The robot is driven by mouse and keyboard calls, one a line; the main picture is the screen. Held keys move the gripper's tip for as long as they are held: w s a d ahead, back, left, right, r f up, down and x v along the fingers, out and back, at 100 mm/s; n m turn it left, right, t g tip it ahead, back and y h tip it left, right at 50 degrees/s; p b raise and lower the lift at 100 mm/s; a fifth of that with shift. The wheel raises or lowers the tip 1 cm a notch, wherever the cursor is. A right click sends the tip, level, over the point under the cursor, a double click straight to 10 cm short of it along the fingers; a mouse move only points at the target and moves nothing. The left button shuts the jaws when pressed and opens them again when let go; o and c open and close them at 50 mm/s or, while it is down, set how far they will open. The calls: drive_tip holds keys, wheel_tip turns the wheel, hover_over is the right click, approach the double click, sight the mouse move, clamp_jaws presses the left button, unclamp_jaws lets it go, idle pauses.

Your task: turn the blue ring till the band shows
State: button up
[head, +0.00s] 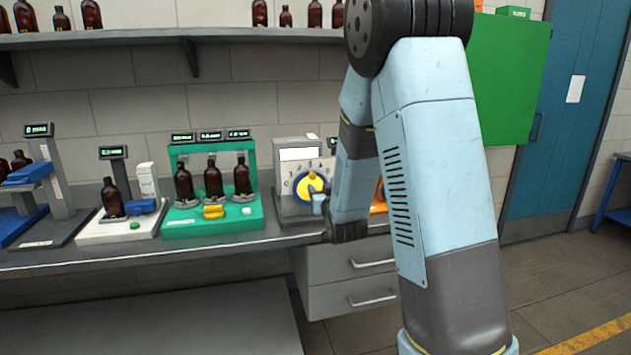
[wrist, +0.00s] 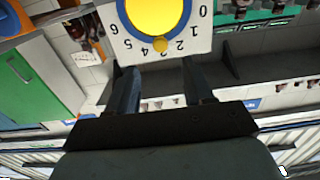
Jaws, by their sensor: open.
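The blue ring (head: 298,188) surrounds a yellow disc (head: 314,184) on a pale numbered plate of a grey box on the bench. In the wrist view the blue ring (wrist: 129,26) and yellow disc (wrist: 155,12) are cut by the top edge. A small yellow knob (wrist: 160,45) sits at the ring's rim, between the printed 2 and 4. My gripper (wrist: 161,75) is open and empty, its fingers apart, pointing toward the plate below the knob. In the head view, my arm hides part of the plate's right side. I cannot make out a band.
A green stand (head: 250,222) with several amber bottles is left of the grey box (head: 283,212). A white-based scale (head: 92,232) stands further left. A shelf (head: 130,39) with bottles runs above. An orange thing (head: 378,205) shows partly behind my arm.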

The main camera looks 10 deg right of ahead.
sight(313, 177)
drive_tip(key=w, duration=0.8)
drive_tip(key=shift+w, duration=0.4)
drive_tip(key=shift+c, duration=0.4)
clamp_jaws()
